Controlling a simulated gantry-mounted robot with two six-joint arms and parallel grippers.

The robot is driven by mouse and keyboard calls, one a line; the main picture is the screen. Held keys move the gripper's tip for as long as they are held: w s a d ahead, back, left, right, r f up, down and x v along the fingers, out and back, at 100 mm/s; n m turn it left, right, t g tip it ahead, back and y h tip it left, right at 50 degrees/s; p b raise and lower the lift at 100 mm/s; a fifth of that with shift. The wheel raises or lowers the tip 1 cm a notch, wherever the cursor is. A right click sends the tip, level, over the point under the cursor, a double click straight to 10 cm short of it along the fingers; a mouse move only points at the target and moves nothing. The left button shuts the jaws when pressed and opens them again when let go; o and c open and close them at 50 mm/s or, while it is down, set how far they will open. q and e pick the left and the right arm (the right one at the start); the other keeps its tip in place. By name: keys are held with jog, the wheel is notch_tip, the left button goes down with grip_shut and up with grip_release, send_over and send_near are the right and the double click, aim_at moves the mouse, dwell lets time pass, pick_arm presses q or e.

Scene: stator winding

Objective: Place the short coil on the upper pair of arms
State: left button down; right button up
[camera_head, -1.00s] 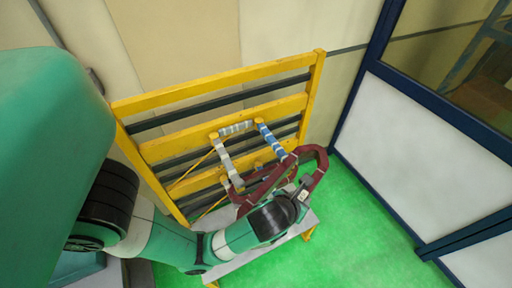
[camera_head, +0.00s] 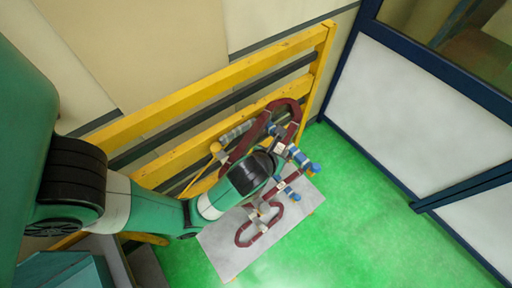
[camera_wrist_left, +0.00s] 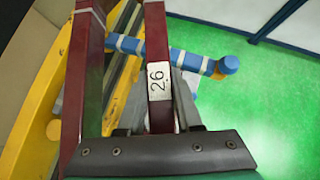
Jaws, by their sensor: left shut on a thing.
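A dark red coil (camera_head: 291,106) with white bands is held up at the frame's upper arms. My left gripper (camera_head: 281,148) is shut on one side of it; in the left wrist view, the jaws (camera_wrist_left: 157,105) grip the bar beside a white "26" label. The upper pair of arms is a grey-banded arm (camera_head: 236,132) and a blue-and-white arm (camera_head: 300,158). In the wrist view, the blue arm (camera_wrist_left: 190,60) passes behind the gripped bar. I cannot tell whether the coil rests on the arms. My wrist hides part of the coil. My right gripper is not in view.
A yellow slatted frame (camera_head: 205,82) stands against the wall. Another red coil (camera_head: 240,238) is at a lower blue arm (camera_head: 288,190), above a grey plate (camera_head: 228,262). Green floor (camera_head: 370,200) is free at the right, before a blue-framed partition (camera_head: 400,120).

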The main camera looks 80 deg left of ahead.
pick_arm(q)
jog(key=shift+w+d+f, duration=0.1)
jog(key=shift+f, duration=1.15)
jog(key=shift+d+f, duration=0.1)
jog(key=shift+f, duration=1.1)
jog(key=shift+f, duration=0.1)
jog(key=c, duration=0.6)
grip_release()
jog(key=shift+f, duration=0.1)
